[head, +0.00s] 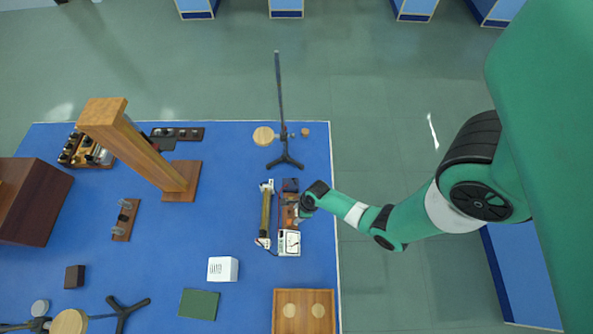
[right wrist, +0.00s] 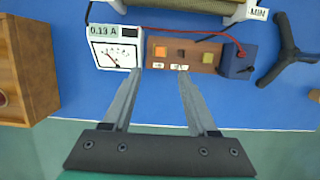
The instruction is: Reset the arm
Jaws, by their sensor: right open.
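My right arm (head: 385,225) is green and reaches in from the right over the blue bench. Its gripper (head: 297,208) is over the small circuit at the bench's right edge. In the right wrist view the gripper (right wrist: 156,75) has its two fingers spread apart with nothing between them. The fingertips point at a brown board (right wrist: 163,60) with small coloured blocks on it. A white meter (right wrist: 116,54) reading 0.13 A is left of the fingers. My left gripper is not in view.
A dark blue box (right wrist: 238,62) and a rheostat (head: 265,214) adjoin the board. A black stand (head: 284,150) rises behind. A wooden box (head: 304,295) is in front, a white cube (head: 223,269) to the left. Right of the bench edge is open floor (head: 385,140).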

